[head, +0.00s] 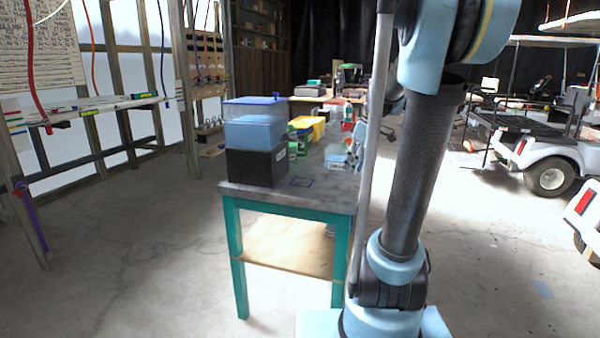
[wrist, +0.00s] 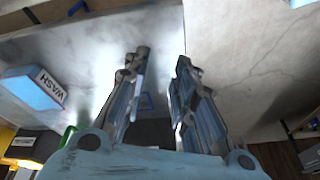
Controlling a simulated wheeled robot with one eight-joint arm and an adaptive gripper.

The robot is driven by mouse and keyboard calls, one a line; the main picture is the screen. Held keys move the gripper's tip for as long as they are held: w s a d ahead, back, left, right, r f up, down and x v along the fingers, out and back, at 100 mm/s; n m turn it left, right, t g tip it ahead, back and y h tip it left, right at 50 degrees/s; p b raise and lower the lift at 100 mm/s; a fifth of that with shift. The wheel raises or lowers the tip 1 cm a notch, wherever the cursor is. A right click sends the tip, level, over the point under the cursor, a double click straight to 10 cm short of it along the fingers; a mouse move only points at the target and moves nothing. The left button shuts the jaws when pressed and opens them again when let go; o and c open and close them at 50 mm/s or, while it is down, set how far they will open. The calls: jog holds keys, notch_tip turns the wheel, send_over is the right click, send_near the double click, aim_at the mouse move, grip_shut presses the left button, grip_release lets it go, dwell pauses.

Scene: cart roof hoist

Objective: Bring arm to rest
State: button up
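My gripper (wrist: 160,63) shows in the wrist view with its two fingers apart and nothing between them. It hangs over the grey top of a workbench, with bare floor to the right of the bench edge. In the head view my arm rises in front of the right side of the bench, and I cannot make out the gripper there. The workbench (head: 341,258) has teal legs and a wooden lower shelf.
A blue bin (head: 254,132) sits on a black bin (head: 252,168) at the bench's near end. A yellow bin (head: 308,122) stands behind. A blue box marked WASH (wrist: 36,88) lies left of the fingers. A white cart (head: 535,155) stands right. Open floor lies around.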

jog(key=s+f+m+h, duration=0.1)
jog(key=s+f+m, duration=0.2)
jog(key=s+f, duration=0.2)
jog(key=s+f+m+h, duration=0.1)
jog(key=s+f+m, duration=0.2)
jog(key=s, duration=0.8)
jog(key=s+f+m, duration=0.3)
jog(key=s+f, duration=0.5)
jog(key=shift+s+d+m+t+h, duration=0.2)
jog(key=shift+s+m+t+h, duration=0.1)
jog(key=shift+s+m+h, duration=0.1)
